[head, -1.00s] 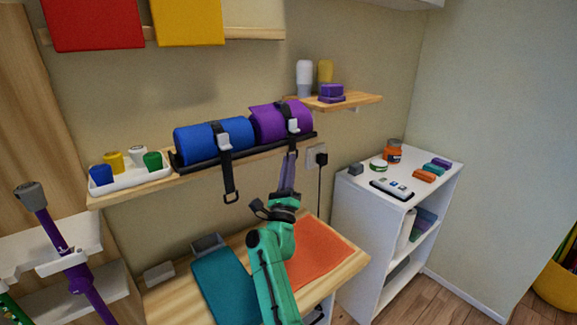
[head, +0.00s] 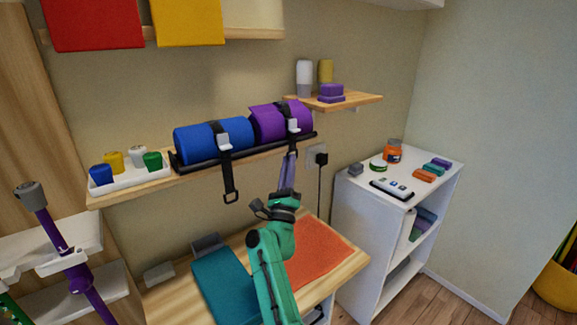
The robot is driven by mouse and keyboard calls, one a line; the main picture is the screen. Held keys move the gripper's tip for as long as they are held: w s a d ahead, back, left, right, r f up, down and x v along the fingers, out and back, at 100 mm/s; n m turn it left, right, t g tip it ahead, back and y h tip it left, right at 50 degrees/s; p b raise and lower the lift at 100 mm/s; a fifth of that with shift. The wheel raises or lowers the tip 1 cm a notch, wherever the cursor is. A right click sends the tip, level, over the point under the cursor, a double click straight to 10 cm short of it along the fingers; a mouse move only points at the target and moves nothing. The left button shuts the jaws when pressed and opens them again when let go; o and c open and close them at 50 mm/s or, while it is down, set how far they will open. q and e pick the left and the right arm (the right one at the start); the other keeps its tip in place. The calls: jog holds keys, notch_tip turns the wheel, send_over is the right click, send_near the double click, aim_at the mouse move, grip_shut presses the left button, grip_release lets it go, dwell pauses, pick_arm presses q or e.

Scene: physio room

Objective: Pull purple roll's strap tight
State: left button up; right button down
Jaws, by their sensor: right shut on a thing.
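The purple roll (head: 275,121) lies in a black rack on the wooden shelf, to the right of the blue roll (head: 190,141). A black strap with a light grey buckle (head: 294,125) crosses the purple roll and hangs over the shelf's front. My right gripper (head: 290,155) reaches up from below and is shut on the strap's hanging end, just under the shelf edge. The strap end is mostly hidden by the fingers. The blue roll's strap (head: 229,180) hangs loose with an end loop. My left gripper is not in view.
A white tray (head: 133,180) with several small coloured cups stands at the shelf's left end. Below is a wooden table with a teal mat (head: 222,285) and an orange mat (head: 318,254). A white cabinet (head: 367,215) stands to the right. A plugged-in cable (head: 320,185) hangs on the wall.

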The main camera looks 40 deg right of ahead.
notch_tip(320, 180, down, 7)
jog(key=b, duration=0.6)
jog(key=shift+r+b, duration=0.15)
jog(key=shift+b, duration=0.15)
jog(key=c, duration=1)
grip_release()
jog(key=shift+w, duration=0.1)
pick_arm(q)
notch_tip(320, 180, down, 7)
pick_arm(e)
jog(key=shift+o, duration=0.2)
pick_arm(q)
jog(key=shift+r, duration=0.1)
